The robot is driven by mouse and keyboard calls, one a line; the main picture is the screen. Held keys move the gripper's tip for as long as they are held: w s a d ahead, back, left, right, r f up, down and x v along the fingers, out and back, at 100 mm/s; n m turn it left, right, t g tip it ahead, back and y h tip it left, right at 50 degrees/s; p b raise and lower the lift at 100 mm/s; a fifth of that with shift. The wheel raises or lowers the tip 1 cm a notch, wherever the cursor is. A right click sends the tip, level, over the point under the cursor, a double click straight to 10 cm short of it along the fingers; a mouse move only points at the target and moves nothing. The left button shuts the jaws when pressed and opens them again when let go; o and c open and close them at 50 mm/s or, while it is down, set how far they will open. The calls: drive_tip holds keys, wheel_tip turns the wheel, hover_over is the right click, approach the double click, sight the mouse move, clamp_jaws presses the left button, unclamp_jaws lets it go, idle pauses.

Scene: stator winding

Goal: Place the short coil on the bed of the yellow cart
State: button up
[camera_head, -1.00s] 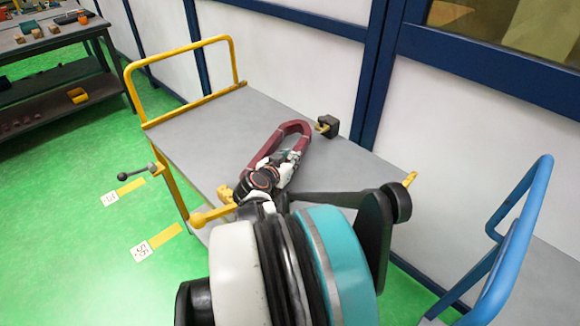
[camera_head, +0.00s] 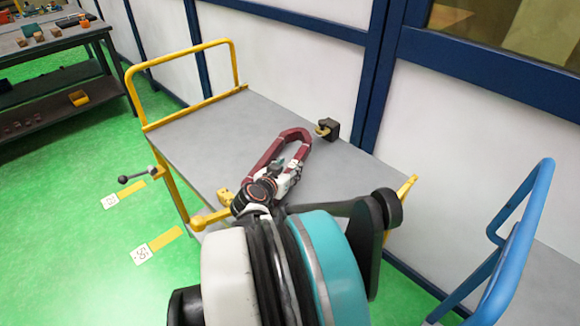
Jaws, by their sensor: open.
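The short coil (camera_head: 268,158) is a dark red elongated loop over the grey bed (camera_head: 205,130) of the yellow cart. Its far rounded end points toward the wall, and it looks flat on or very close to the bed. My gripper (camera_head: 290,176) is open at the near part of the coil, overlapping it in the picture. My wrist and arm hide the coil's near end. I cannot tell whether the fingers still touch the coil.
A black block with a yellow part (camera_head: 331,129) sits at the bed's far edge. The cart's yellow handle (camera_head: 182,58) rises at the left. A blue handle (camera_head: 515,245) stands at the right. A workbench (camera_head: 50,42) is at the far left. The bed's left part is clear.

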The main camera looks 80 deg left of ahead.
drive_tip(key=p+v, duration=0.3)
drive_tip(key=v, duration=0.7)
drive_tip(key=shift+d+r, duration=0.1)
drive_tip(key=shift+d, duration=0.05)
